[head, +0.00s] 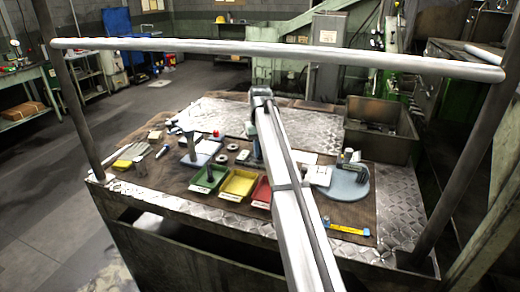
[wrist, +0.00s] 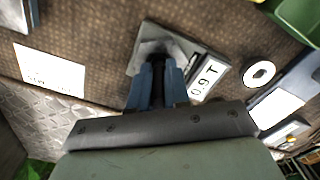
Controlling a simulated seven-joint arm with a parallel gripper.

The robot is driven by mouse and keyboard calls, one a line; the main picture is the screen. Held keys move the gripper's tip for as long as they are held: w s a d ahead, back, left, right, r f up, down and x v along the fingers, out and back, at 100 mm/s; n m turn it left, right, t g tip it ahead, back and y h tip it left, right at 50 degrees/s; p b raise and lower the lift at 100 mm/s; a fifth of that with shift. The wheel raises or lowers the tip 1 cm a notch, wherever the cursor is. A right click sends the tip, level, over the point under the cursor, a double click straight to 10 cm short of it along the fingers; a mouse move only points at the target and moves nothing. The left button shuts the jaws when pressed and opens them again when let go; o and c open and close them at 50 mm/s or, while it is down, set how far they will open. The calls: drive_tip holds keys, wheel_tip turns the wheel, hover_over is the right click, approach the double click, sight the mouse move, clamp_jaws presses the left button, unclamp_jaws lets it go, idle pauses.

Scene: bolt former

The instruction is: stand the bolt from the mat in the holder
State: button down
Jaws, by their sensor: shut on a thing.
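My gripper (head: 255,150) hangs from the far end of the arm, over the mat (head: 155,178). In the wrist view its blue fingers (wrist: 160,85) are shut on a dark, slim piece, which I take to be the bolt (wrist: 180,92); only part of it shows. Beyond the fingertips is a grey square block or plate (wrist: 190,45) with a label reading "0.9 T"; it may be the holder. The fingers cover its middle, so I cannot tell whether the bolt touches it or is above it.
Green (head: 208,178), yellow (head: 238,183) and red (head: 262,192) trays stand in front of my gripper. A washer (wrist: 260,73) lies beside the labelled block. A post on a pale plate stands to the left, a round blue-grey plate (head: 350,190) with small parts to the right.

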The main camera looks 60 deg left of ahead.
drive_tip(key=shift+f, duration=0.3)
drive_tip(key=c, duration=1)
unclamp_jaws()
